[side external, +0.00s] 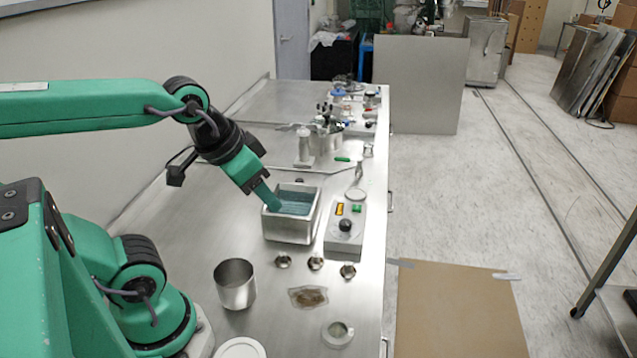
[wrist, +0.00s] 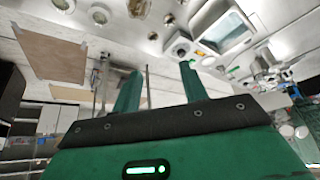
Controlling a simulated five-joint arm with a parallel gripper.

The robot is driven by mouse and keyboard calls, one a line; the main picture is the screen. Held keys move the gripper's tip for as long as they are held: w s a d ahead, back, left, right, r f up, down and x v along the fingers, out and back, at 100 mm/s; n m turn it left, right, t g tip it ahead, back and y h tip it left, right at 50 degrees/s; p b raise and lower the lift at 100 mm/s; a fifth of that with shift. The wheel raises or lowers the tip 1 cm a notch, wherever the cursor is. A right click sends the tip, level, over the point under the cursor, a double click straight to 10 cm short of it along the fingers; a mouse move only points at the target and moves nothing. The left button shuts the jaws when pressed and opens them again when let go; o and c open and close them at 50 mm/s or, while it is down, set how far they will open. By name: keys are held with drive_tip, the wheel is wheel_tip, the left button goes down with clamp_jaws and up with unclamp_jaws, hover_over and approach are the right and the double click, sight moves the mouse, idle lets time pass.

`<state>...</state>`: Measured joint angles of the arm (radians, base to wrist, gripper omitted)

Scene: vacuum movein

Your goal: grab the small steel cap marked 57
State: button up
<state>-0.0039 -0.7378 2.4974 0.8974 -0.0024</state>
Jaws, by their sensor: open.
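Three small steel caps stand in a row on the steel bench in the side view: a left one (side external: 283,260), a middle one (side external: 316,263) and a right one (side external: 348,271). Any numbers on them are too small to read, so I cannot tell which is marked 57. At least one small cap (wrist: 169,19) shows near the top of the wrist view. My gripper (side external: 270,205) is at the near left side of the square steel basin, above and behind the caps. In the wrist view my gripper (wrist: 161,70) has its fingers apart with nothing between them.
The steel basin (side external: 290,228) has a teal interior. A control box (side external: 345,232) with a black knob stands right of it. A steel cup (side external: 235,285), a brown sample bag (side external: 308,297) and a round dish (side external: 338,333) lie nearer. Valves and fittings (side external: 330,130) crowd the far bench.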

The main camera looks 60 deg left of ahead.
drive_tip(key=n+g, duration=0.5)
hover_over(282, 254)
drive_tip(key=f, duration=1.5)
drive_tip(key=shift+w+d+f, duration=0.1)
drive_tip(key=shift+d+f, duration=0.1)
drive_tip(key=shift+f, duration=0.1)
drive_tip(key=shift+a+f+g, duration=0.2)
drive_tip(key=shift+f+g, duration=0.1)
drive_tip(key=shift+f, duration=1.4)
drive_tip(key=shift+f, duration=2.6)
drive_tip(key=shift+c, duration=0.4)
clamp_jaws()
